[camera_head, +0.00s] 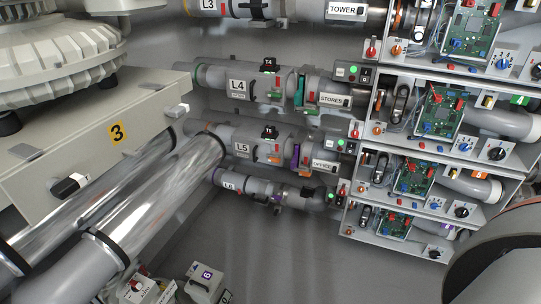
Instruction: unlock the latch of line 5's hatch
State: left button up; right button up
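Line 5's tube (221,136) is grey, labelled L5 (242,147), and runs across the middle of the head view between the L4 and L6 tubes. A black piece marked T5 (269,131) sits on top of it. Below that, on the tube's front, are small red and orange parts (275,154); they are too small to tell which is the hatch latch or how it is set. A purple band (295,156) is around the tube to their right, followed by a sign (323,164) that seems to read OFFICE. Neither gripper is in view.
The L4 tube (215,76) runs above and the L6 tube (263,187) below. Shelves with circuit boards (440,108) and knobs stand at right. A grey cabinet marked 3 (117,133) and shiny pipes (150,196) fill the left. The grey floor (300,255) is open at lower middle.

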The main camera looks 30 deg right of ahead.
aim_at(272, 158)
jog(key=i+l, duration=0.15)
jog(key=l, duration=0.25)
jog(key=i+l, duration=0.1)
jog(key=l, duration=0.25)
jog(key=i+l, duration=0.15)
jog(key=l, duration=0.25)
jog(key=i+l+u, duration=0.1)
jog(key=l, duration=0.3)
